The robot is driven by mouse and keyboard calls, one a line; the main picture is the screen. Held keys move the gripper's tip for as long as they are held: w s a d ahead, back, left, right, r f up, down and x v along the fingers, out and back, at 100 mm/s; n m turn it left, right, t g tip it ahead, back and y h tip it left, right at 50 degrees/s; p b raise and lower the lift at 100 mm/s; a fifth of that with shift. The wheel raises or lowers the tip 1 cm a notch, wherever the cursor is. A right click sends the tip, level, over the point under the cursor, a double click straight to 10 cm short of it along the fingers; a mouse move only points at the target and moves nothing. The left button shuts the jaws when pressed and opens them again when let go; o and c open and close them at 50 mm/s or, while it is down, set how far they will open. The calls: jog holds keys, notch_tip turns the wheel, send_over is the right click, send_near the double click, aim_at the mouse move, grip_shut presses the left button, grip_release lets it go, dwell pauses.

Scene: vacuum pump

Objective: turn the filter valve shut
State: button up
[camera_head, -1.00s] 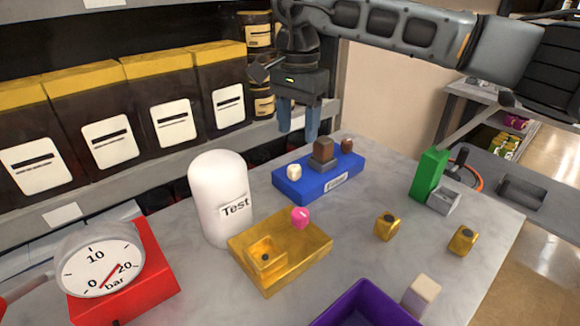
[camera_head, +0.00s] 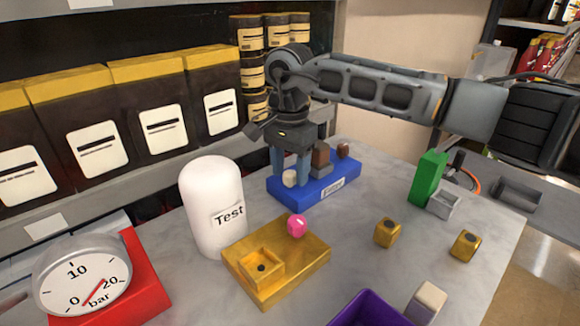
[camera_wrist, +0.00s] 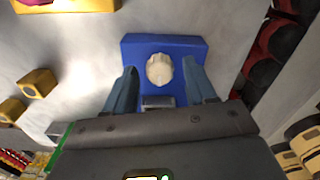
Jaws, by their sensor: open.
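The blue block (camera_head: 318,193) stands at the back of the table with a small label on its front, too small to read surely. A white knob (camera_head: 289,179) sits on its left end; it looks round and scalloped from above in the wrist view (camera_wrist: 159,69). My gripper (camera_head: 290,174) points down over this knob. In the wrist view its blue fingers (camera_wrist: 161,72) stand on either side of the knob, open, with a gap on each side. A brown block on a grey base (camera_head: 321,157) and a brown knob (camera_head: 343,151) are to the right on the block.
A white cylinder marked Test (camera_head: 212,205), a gold block (camera_head: 290,270) with a pink knob (camera_head: 297,226), and a gauge on a red base (camera_head: 145,285) are nearer. A green block (camera_head: 428,178), gold pieces (camera_head: 387,232) and a purple tray (camera_head: 365,310) lie to the right.

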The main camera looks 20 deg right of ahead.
grip_shut()
dwell(0.5)
jog(key=shift+m, duration=0.4)
jog(key=m, duration=0.8)
jog(key=shift+m+b, duration=0.3)
jog(key=m, duration=0.8)
jog(key=shift+m, duration=0.4)
